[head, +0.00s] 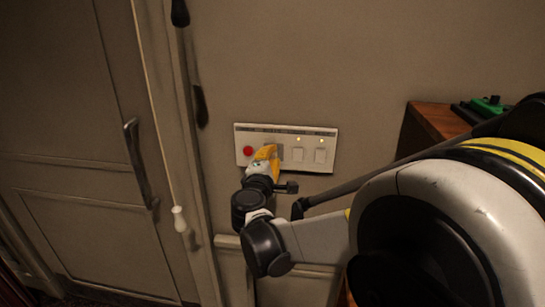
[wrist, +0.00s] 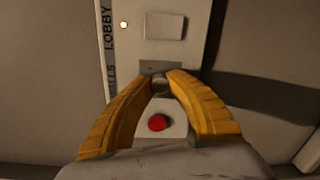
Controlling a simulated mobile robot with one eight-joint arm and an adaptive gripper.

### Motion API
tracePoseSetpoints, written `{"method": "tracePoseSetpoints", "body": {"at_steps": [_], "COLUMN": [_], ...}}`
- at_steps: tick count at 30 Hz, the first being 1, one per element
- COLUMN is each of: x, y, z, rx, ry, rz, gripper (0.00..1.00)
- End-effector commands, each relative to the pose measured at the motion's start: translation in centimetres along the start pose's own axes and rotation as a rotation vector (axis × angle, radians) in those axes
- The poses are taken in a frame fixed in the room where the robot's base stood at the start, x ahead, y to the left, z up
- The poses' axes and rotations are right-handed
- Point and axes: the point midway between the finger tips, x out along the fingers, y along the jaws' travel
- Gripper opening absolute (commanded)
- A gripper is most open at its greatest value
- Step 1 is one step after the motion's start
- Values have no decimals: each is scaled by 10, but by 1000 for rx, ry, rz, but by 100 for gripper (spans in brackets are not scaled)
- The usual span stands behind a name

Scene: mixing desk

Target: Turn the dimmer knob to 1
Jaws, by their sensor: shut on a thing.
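A pale wall panel (head: 263,133) is fixed to the wall in the middle of the head view. My gripper (head: 268,151), with yellow fingers, reaches its left half. In the wrist view my gripper (wrist: 160,77) has its fingertips closed around a small dark round knob (wrist: 160,88), largely hidden between them. The knob's mark and setting cannot be read. A red button (head: 248,150) sits left of the gripper on the panel. The red button (wrist: 158,122) also shows between the fingers in the wrist view, apart from the fingertips.
Two white switches, one (head: 298,154) beside the other (head: 320,156), sit right of my gripper with small lights above. A door with a handle (head: 139,160) and a hanging pull cord (head: 179,219) are left. A wooden cabinet (head: 432,122) stands right, with a green object on it.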

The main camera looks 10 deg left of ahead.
Motion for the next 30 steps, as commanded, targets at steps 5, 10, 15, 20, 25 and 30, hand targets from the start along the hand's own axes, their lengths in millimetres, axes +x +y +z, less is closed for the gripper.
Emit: {"method": "tracePoseSetpoints", "body": {"at_steps": [5,10,15,20,25,30], "x": [0,0,0,0,0,0], "y": [0,0,0,0,0,0], "z": [-1,-1,-1,-1,-1,-1], "rx": [-165,-326,-487,-639,-800,-962], "ry": [-7,-15,-23,-31,-38,-47], "rz": [8,16,22,30,36,44], "gripper": [0,0,0,0,0,0]}}
